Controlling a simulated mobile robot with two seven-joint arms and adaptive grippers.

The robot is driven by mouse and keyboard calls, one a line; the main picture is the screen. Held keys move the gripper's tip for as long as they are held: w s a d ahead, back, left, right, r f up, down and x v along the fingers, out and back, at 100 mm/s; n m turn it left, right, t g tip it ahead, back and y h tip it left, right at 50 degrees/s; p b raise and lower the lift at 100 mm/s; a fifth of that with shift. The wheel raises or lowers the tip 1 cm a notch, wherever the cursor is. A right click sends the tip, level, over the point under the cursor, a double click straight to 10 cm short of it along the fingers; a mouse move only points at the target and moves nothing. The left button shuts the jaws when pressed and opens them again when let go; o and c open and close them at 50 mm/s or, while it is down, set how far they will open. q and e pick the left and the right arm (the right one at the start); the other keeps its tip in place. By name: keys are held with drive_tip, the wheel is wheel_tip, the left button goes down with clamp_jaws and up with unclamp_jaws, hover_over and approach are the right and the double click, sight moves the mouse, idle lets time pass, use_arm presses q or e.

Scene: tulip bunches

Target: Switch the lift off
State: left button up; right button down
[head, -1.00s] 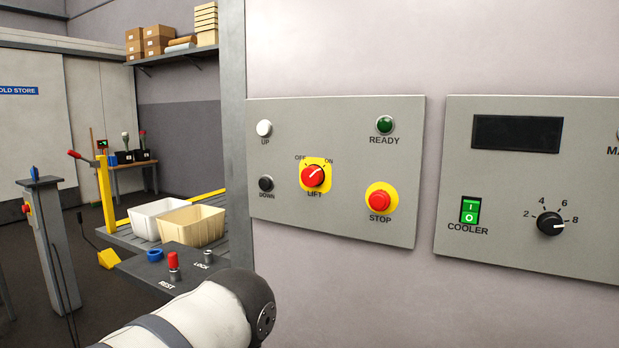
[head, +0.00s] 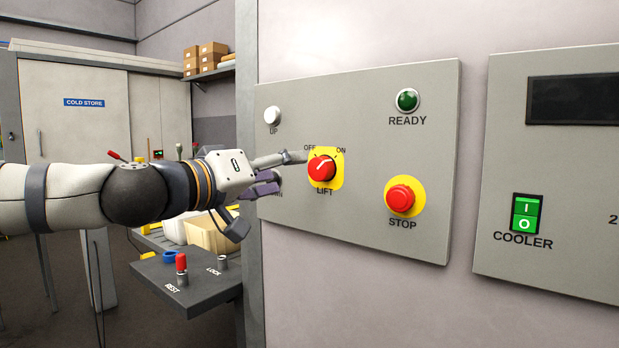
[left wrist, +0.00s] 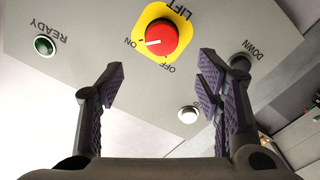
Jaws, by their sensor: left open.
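The red LIFT knob (head: 321,168) sits on a yellow plate on the grey control panel (head: 350,225). Its white pointer is turned to ON, which also shows on the knob in the left wrist view (left wrist: 162,39). My left gripper (head: 288,172) is open and empty, just left of the knob in the head view. In the left wrist view the fingers (left wrist: 161,72) stand apart, with the knob ahead of the gap between them. I cannot tell whether a finger touches the panel. The DOWN button is mostly hidden behind the gripper in the head view. My right gripper is out of view.
The same panel has a white UP button (head: 272,116), a dark green READY lamp (head: 407,100) and a red STOP button (head: 400,197). A second panel with a green COOLER switch (head: 526,217) is to the right. A small REST/LOCK shelf (head: 205,288) juts out below my arm.

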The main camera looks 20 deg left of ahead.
sight(316, 168)
use_arm(q)
drive_tip(key=x, duration=0.9)
drive_tip(key=shift+w+d+f+b, duration=0.15)
drive_tip(key=shift+w+f+b, duration=0.2)
drive_tip(key=shift+c, duration=0.5)
drive_tip(key=c, duration=1.1)
